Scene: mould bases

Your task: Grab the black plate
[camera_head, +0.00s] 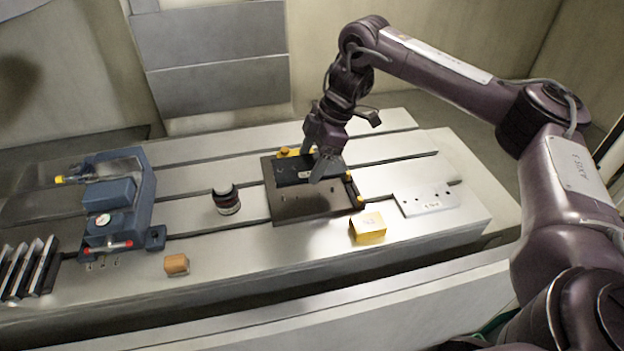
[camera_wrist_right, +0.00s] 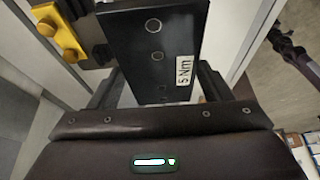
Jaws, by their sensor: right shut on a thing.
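The black plate (camera_head: 290,177) is a flat dark bar with round holes and a small white label. It lies over the far part of a dark square mould base (camera_head: 300,206); whether it rests there or is slightly raised I cannot tell. My right gripper (camera_head: 318,164) reaches down and is shut on the black plate. In the right wrist view the plate (camera_wrist_right: 150,40) sits between the two fingers (camera_wrist_right: 157,88), its label reading "5 Nm". My left gripper is not in view.
Yellow clamps (camera_head: 284,152) edge the base. A yellow box (camera_head: 368,228) and a light metal plate (camera_head: 427,199) lie to its right. The slotted table's (camera_head: 260,262) front is mostly clear.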

